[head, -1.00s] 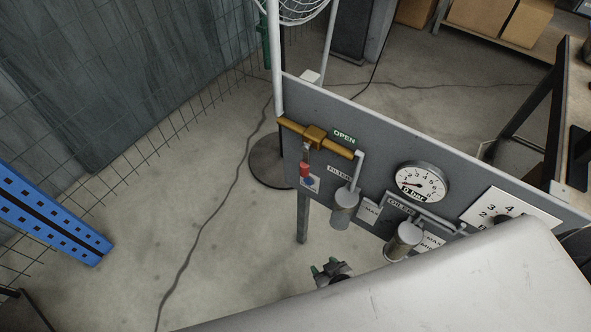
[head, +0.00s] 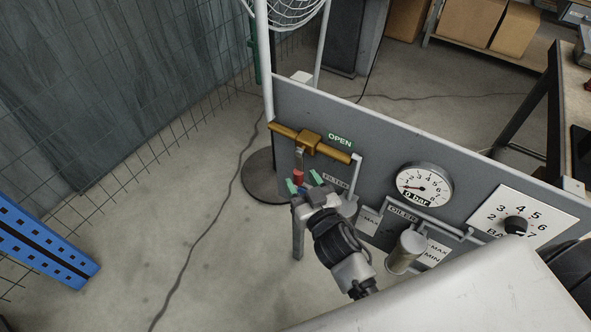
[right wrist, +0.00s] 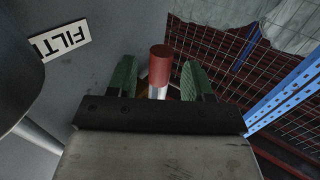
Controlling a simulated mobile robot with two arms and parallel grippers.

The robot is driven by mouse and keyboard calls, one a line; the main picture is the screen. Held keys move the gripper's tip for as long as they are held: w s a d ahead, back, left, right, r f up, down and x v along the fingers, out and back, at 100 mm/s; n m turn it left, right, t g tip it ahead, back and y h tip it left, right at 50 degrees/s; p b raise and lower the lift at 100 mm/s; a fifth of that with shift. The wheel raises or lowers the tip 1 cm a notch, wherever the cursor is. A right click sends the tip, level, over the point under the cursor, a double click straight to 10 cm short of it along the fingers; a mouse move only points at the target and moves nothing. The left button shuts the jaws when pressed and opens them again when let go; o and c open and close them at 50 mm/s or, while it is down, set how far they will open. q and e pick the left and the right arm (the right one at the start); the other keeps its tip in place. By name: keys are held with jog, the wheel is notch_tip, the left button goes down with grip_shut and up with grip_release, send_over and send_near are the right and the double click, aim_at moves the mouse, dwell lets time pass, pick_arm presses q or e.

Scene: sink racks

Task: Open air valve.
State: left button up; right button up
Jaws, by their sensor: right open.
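The air valve (head: 311,141) is a brass body on a horizontal brass pipe at the upper left of the grey panel (head: 380,145). Its lever hangs down and ends in a red grip (head: 298,176); the "OPEN" label (head: 340,139) is right of the valve. My right gripper (head: 304,182) is open just below and in front of the lever, its green fingertips on either side of the red grip in the picture. In the right wrist view the red grip (right wrist: 160,66) shows between the two green fingers (right wrist: 159,82), with no clear contact. My left gripper is not in view.
A pressure gauge (head: 424,186) reads about 0 bar. A filter, an oiler (head: 407,250) and a dial plate (head: 522,217) are also on the panel. A blue rack post (head: 45,245) stands left. The floor (head: 190,225) left of the panel is mostly clear.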

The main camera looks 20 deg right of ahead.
aim_at(300, 181)
jog(key=shift+w+a, duration=0.15)
jog(key=shift+w, duration=1.75)
grip_shut()
